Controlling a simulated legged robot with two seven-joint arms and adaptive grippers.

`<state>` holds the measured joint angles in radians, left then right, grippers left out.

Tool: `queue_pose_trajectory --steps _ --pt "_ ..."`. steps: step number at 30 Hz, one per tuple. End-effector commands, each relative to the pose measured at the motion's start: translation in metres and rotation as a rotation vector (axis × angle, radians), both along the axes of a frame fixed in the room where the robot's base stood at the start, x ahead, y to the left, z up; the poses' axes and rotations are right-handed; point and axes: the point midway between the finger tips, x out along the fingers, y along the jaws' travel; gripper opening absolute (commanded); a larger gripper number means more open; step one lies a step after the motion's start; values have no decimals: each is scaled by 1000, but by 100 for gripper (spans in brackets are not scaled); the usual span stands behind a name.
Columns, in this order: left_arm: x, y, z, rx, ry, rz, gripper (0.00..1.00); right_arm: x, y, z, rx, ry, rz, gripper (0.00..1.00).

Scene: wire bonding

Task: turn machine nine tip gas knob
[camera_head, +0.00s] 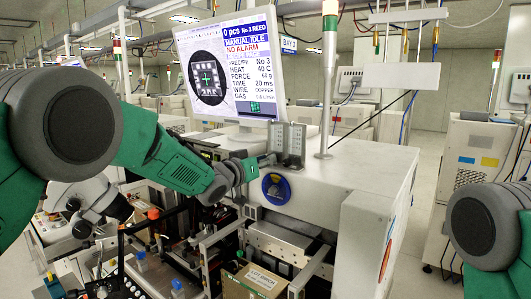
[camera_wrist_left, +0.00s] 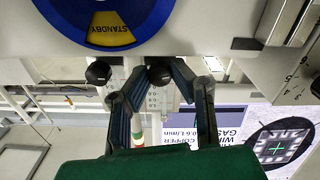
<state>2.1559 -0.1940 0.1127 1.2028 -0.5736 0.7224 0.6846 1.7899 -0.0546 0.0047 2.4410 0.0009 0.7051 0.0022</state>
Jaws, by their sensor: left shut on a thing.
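My left gripper (camera_head: 259,162) reaches the front of the white machine, just below a small grey panel (camera_head: 290,140). In the left wrist view my left gripper (camera_wrist_left: 161,80) has its two dark fingers shut on a round black knob (camera_wrist_left: 160,72). A second, similar black knob (camera_wrist_left: 98,72) stands beside it, apart from the fingers. No label on either knob can be read. In the head view the fingers hide the held knob. My right gripper is out of view; only part of the right arm shows at the right edge.
A blue dial (camera_head: 276,189) sits just below the gripper; its yellow part reads STANDBY in the left wrist view (camera_wrist_left: 110,30). A monitor (camera_head: 232,70) stands above, showing MANUAL IDLE and NO ALARM. A cardboard box (camera_head: 254,282) lies low in front. The aisle at right is open.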

Motion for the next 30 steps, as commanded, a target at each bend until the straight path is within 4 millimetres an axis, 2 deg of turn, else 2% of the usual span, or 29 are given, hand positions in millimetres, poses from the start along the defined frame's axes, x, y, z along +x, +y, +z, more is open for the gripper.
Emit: queue_pose_trajectory --steps 1,3,14,15,16,26,30 --pt "1 2 4 -39 26 3 0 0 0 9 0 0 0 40" --pt "1 2 3 -79 52 2 0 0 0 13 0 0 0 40" --pt "1 2 0 -106 69 2 0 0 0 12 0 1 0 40" --pt "1 2 0 -106 69 2 33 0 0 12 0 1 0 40" --pt "1 2 0 -106 69 2 39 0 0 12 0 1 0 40" --pt "-1 2 0 -104 71 2 39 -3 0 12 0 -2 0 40" --pt "-8 7 0 -103 71 3 39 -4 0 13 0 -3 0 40"
